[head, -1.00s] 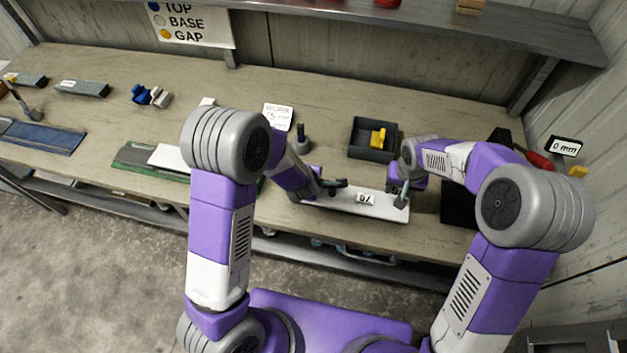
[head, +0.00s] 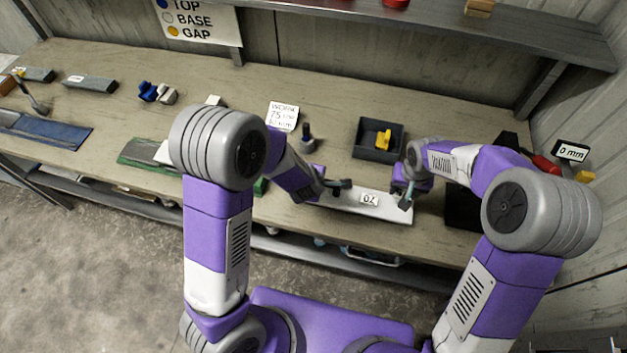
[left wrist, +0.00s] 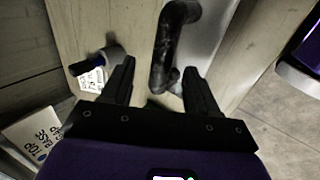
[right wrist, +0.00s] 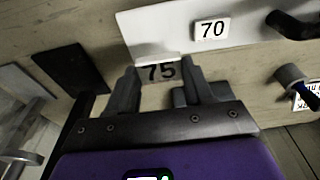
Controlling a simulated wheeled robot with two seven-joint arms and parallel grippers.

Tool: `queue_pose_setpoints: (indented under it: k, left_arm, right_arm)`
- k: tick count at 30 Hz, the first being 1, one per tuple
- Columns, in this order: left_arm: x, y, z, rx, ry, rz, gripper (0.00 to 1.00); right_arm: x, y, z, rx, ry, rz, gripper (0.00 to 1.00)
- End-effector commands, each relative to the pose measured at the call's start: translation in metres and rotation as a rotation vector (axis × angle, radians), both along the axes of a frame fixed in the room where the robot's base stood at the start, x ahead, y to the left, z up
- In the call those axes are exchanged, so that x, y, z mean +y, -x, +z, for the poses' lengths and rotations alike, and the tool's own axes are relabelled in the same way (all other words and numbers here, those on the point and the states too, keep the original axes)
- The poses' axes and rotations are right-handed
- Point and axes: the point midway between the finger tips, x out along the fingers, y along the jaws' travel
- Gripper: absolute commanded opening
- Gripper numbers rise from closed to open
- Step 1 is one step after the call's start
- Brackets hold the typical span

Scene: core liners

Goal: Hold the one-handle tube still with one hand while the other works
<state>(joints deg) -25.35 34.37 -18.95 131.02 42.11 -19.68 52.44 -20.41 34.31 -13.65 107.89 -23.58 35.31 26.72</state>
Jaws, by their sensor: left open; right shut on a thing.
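The tube (head: 390,208) is a long pale piece lying along the front of the bench, with a white "70" label (right wrist: 212,29) and a dark bent handle (left wrist: 168,45) near its left end. My left gripper (left wrist: 158,80) is open, and the handle's lower end lies between its fingers. My right gripper (right wrist: 160,80) is shut on a grey piece marked "75" (right wrist: 158,72), at the tube's right part. The right gripper also shows in the head view (head: 406,194). Whether the held piece touches the tube is hard to tell.
A dark tray (head: 368,152) with a yellow piece (head: 383,139) stands behind the tube. A black pad (head: 461,208) lies to the right.

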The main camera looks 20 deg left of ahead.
Motion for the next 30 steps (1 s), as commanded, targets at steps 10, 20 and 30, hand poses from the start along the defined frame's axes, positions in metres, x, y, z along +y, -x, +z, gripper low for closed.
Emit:
queue_pose_setpoints:
  k: [10, 20, 30]
  left_arm:
    - [-0.002, 0.033, 0.051, -0.004, 0.002, -0.003, 0.59]
    - [-0.001, 0.047, 0.071, -0.002, 0.000, -0.001, 0.59]
    - [0.000, 0.050, 0.074, 0.001, 0.002, -0.001, 0.59]
  right_arm:
    - [0.000, 0.000, 0.000, 0.000, 0.000, 0.000, 0.09]
    - [0.000, 0.000, 0.000, 0.000, 0.000, 0.000, 0.09]
    - [0.000, 0.000, 0.000, 0.000, 0.000, 0.000, 0.09]
